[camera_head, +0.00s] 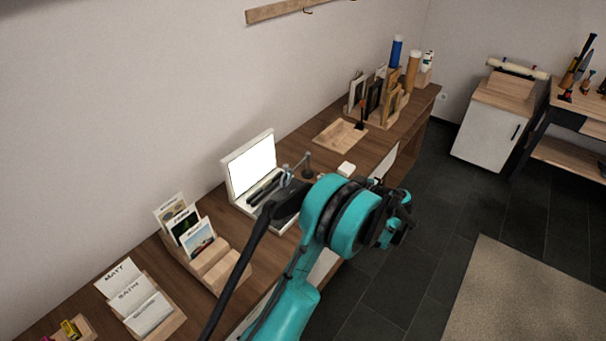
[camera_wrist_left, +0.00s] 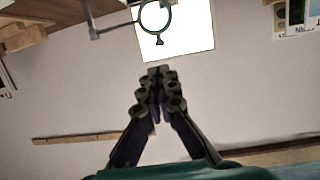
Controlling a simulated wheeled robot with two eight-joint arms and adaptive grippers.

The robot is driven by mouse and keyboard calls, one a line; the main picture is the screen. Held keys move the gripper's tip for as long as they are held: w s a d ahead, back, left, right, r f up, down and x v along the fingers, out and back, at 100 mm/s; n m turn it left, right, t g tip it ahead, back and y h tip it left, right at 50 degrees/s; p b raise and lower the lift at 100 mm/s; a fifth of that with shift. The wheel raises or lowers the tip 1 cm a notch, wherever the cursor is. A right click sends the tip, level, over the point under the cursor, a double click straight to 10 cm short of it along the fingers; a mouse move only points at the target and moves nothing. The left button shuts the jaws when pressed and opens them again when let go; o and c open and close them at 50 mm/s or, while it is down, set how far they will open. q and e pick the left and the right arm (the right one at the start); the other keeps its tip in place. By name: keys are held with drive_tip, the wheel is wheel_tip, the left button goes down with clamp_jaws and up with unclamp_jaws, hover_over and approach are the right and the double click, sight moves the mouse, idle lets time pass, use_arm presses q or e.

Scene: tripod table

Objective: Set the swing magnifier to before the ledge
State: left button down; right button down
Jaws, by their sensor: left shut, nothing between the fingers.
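The swing magnifier shows best in the left wrist view as a grey ring (camera_wrist_left: 156,17) with a small dark knob. A thin arm runs from it to a post at the left of that picture. The ring overlaps the bright white panel (camera_wrist_left: 178,40). In the head view the magnifier (camera_head: 286,174) is small and partly masked by my arm, near the right side of the light box (camera_head: 235,170). I cannot tell which part is the ledge. My left gripper (camera_wrist_left: 157,72) is shut and empty, its fingertips apart from the ring in the picture. My right gripper is out of view.
Card holders (camera_head: 215,262) stand left of the light box on the wooden bench. An empty wooden tray (camera_head: 340,136), a small white block (camera_head: 346,169) and a rack of frames (camera_head: 372,112) lie to the right. A hook rail (camera_head: 285,10) is on the wall.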

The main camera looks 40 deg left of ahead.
use_arm(q)
drive_tip(key=s+b+x, duration=0.1)
drive_tip(key=b+x, duration=0.3)
drive_tip(key=x, duration=0.9)
drive_tip(key=shift+w+a, duration=0.4)
drive_tip(key=shift+w, duration=0.1)
drive_tip(key=shift+a+f, duration=0.1)
drive_tip(key=shift+s+a, duration=0.3)
drive_tip(key=shift+a, duration=0.65)
